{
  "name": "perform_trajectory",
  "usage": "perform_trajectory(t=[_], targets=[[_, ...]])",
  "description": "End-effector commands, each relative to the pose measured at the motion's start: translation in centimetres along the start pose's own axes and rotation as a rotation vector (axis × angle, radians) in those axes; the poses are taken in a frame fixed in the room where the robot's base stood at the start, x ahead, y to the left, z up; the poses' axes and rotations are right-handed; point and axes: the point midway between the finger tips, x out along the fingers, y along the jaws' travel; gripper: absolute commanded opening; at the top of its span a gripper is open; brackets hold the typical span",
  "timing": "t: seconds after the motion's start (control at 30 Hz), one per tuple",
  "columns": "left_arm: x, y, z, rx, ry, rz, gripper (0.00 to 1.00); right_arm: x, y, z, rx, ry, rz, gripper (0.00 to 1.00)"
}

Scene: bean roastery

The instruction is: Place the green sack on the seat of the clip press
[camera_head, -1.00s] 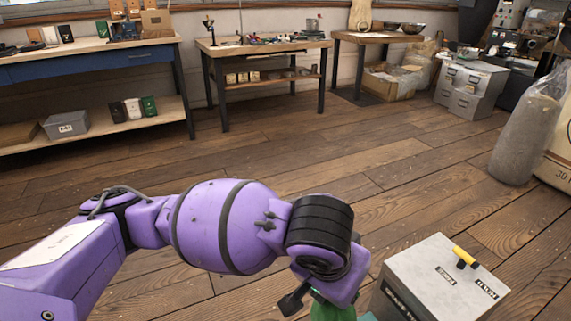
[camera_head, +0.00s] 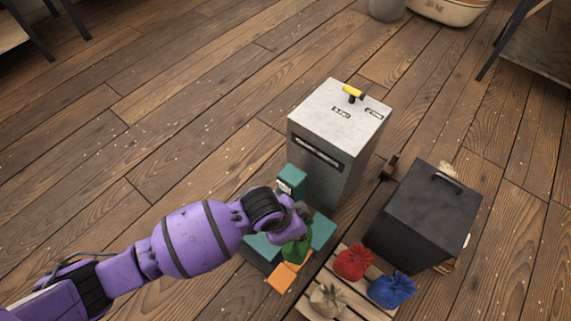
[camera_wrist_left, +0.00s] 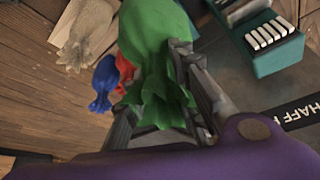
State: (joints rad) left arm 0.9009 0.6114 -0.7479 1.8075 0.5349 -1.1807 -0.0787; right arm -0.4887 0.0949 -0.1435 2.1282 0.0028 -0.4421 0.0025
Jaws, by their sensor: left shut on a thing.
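My left gripper (camera_head: 292,228) is shut on the green sack (camera_head: 298,251). In the left wrist view the fingers (camera_wrist_left: 158,88) close around the gathered neck of the sack (camera_wrist_left: 155,35). In the head view the sack appears over the teal clip press (camera_head: 262,246), between its teal blocks and just behind an orange part (camera_head: 283,277). The arm and sack hide the middle of the press, so I cannot tell whether the sack touches the seat. In the left wrist view a teal part (camera_wrist_left: 275,62) with a row of pale bars lies right of the sack. My right gripper is not in view.
A grey cabinet (camera_head: 328,125) with a yellow handle stands behind the press. A black box (camera_head: 425,215) stands to the right. A red sack (camera_head: 354,262), a blue sack (camera_head: 391,289) and a beige sack (camera_head: 328,300) rest on a slatted pallet (camera_head: 352,300). Floor at left is clear.

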Motion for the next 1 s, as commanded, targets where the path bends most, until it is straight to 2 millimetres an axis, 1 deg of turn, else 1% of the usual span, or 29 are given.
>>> perform_trajectory(t=[0.1,0.2,0.33,0.53,0.67,1.0], targets=[[1.2,-0.1,-0.3,0.095,0.012,0.036,0.00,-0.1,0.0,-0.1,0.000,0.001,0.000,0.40],[1.8,-0.4,-0.5,0.166,0.019,0.063,0.00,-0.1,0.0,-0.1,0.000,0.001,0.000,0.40],[2.1,-0.8,-0.7,0.237,0.025,0.088,0.00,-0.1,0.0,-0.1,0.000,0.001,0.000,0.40],[2.4,-1.4,-0.6,0.282,0.028,0.108,0.00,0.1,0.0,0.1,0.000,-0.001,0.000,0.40],[2.8,-2.6,0.6,0.285,0.027,0.108,0.00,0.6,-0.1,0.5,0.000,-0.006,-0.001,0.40],[4.3,-7.5,5.2,0.283,0.025,0.110,0.00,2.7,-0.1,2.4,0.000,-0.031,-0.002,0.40]])
